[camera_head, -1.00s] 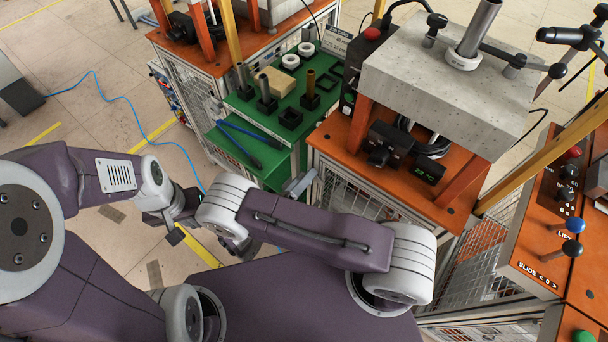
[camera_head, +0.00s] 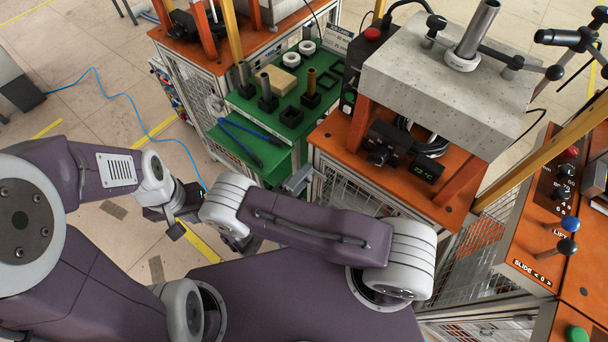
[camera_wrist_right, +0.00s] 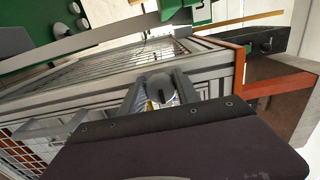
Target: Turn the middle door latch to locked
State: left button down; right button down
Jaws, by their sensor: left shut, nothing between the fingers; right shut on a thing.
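The door latch (camera_wrist_right: 160,88) shows in the right wrist view as a rounded grey piece with a dark slot, on the grey frame of a mesh-panelled cabinet. My right gripper (camera_wrist_right: 162,94) has its two grey fingers on either side of it and is shut on it. The latch's lock position cannot be read. In the head view my right forearm hides most of the right gripper; a grey end (camera_head: 299,180) shows past it beside the cabinet. My left gripper (camera_head: 174,230) hangs over the floor at the left, shut and empty, apart from the cabinets.
The orange-topped heater station (camera_head: 335,140) carries a concrete-like block (camera_head: 440,85). A green table (camera_head: 240,105) with several fixtures and blue-handled tool stands beside it. A control panel (camera_head: 535,240) with levers is at the right. A blue cable (camera_head: 115,110) crosses open floor at left.

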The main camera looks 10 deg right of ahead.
jog(key=shift+d, duration=0.1)
dwell(0.3)
jog(key=c, duration=0.9)
grip_release()
